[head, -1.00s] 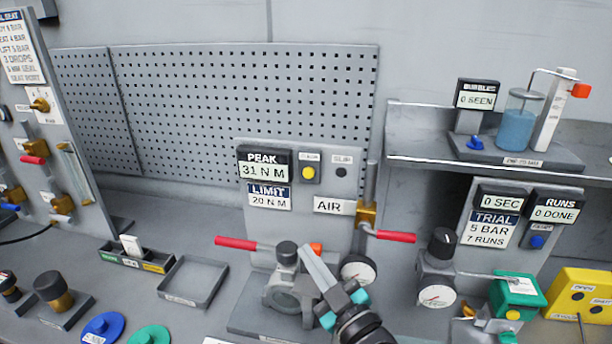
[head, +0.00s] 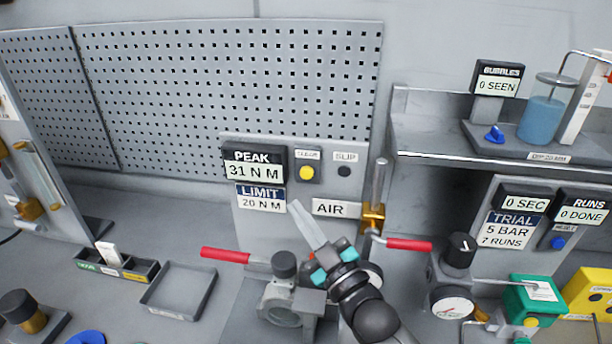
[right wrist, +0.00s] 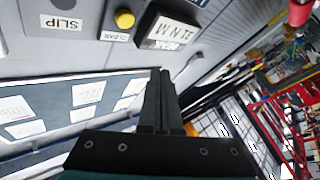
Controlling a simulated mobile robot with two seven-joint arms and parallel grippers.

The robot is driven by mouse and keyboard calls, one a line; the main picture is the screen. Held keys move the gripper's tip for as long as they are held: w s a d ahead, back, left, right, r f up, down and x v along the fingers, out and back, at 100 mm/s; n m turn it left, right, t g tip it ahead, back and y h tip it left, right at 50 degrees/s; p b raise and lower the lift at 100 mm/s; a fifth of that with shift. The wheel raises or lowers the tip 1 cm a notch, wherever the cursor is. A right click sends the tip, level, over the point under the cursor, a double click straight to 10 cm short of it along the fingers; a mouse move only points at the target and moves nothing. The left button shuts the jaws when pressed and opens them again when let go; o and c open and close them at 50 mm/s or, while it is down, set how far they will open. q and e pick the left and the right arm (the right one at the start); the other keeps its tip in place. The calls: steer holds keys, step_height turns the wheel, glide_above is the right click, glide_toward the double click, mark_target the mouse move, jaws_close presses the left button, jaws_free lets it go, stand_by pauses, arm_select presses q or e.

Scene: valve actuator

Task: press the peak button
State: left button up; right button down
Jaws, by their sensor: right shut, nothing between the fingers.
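The yellow button (head: 306,173) sits on a dark square base on the grey panel, right of the PEAK display (head: 254,164), which reads 31 N M. A small label above it appears to read CLEAR. My right gripper (head: 296,206) is shut and empty, its fingers pointing up toward the panel, with the tips below and slightly left of the button in the head view. In the right wrist view the shut fingers (right wrist: 160,75) point toward the panel, and the yellow button (right wrist: 124,19) shows beyond the tips, apart from them. My left gripper is not in view.
A LIMIT sign (head: 260,198) and an AIR sign (head: 336,208) are close to the fingers. Valve levers with red handles (head: 225,255) stick out left and right (head: 408,244). A SLIP indicator (head: 344,171) sits right of the button. An empty tray (head: 150,302) lies at left.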

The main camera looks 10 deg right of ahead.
mark_target(300, 173)
arm_select(q)
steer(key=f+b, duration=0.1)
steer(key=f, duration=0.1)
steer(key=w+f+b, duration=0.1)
steer(key=b, duration=0.1)
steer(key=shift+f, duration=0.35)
arm_select(e)
steer(key=w+d, duration=0.3)
steer(key=w, duration=0.4)
stand_by(1.3)
arm_select(q)
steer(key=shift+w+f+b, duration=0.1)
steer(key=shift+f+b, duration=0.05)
steer(key=shift+b, duration=0.2)
arm_select(e)
steer(key=shift+w+d, duration=0.15)
steer(key=shift+w, duration=0.25)
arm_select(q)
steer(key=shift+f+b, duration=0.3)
arm_select(e)
steer(key=shift+w+d, duration=0.2)
steer(key=shift+w, duration=0.3)
arm_select(q)
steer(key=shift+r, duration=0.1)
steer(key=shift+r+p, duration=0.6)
steer(key=shift+p, duration=0.1)
arm_select(e)
steer(key=shift+s+a, duration=0.35)
steer(key=shift+s, duration=0.55)
